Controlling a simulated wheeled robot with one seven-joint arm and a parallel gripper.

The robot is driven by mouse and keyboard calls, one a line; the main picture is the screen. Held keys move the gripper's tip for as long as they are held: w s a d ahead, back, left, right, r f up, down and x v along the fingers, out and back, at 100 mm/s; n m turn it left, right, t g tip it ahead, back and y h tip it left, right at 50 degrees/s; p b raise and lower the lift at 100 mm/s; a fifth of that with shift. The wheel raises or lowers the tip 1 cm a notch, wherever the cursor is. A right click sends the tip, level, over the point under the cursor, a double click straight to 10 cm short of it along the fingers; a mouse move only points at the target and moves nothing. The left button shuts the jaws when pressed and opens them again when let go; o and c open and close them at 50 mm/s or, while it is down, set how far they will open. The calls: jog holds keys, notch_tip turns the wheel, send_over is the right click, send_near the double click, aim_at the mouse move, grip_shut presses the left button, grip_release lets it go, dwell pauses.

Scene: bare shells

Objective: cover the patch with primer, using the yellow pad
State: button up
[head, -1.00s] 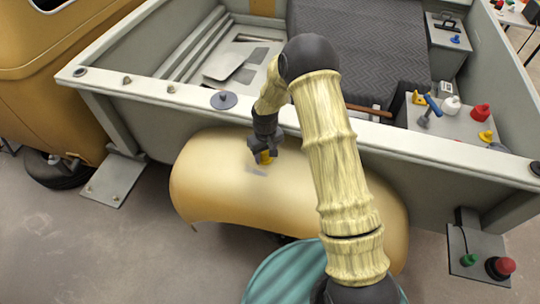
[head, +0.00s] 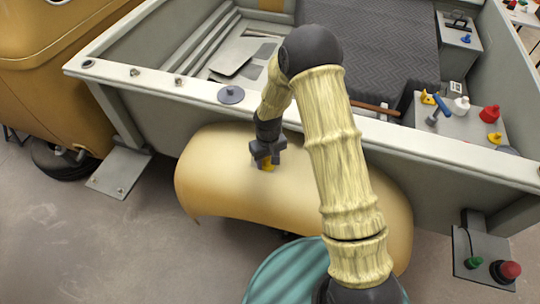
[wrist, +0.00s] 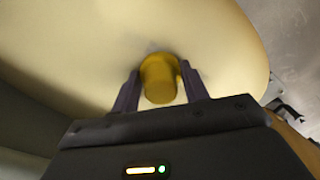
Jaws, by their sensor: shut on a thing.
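My gripper (head: 267,160) is shut on the yellow pad (head: 268,167), which is at the top face of the tan fender (head: 225,190). In the wrist view the pad (wrist: 160,82) is a short yellow cylinder between the two dark fingers. Its far end is at the fender surface; I cannot tell for sure whether it touches. A faint greyish smudge, likely the patch (wrist: 152,50), shows around the pad's far end in the wrist view. In the head view the patch is hidden behind the gripper and pad.
The grey truck bed wall (head: 330,132) runs close behind the fender. A shelf inside holds a white bottle (head: 461,105), a red item (head: 490,114) and other small things. A teal ribbed drum (head: 285,275) stands in front. Bare floor (head: 90,240) lies at left.

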aim_at(258, 171)
dwell(0.3)
jog(key=shift+s+a+f+b, duration=0.1)
jog(key=shift+s+a+b, duration=0.15)
jog(key=shift+s, duration=0.55)
jog(key=shift+s+a+b, duration=0.1)
jog(key=shift+s+a, duration=0.2)
jog(key=shift+s, duration=0.45)
jog(key=shift+w+a, duration=0.25)
jog(key=shift+a, duration=0.35)
jog(key=shift+w+a, duration=0.2)
jog(key=shift+a, duration=0.4)
jog(key=shift+w, duration=0.1)
jog(key=shift+w+d, duration=0.3)
jog(key=shift+w, duration=0.5)
jog(key=shift+w+d, duration=0.3)
jog(key=shift+w, duration=0.45)
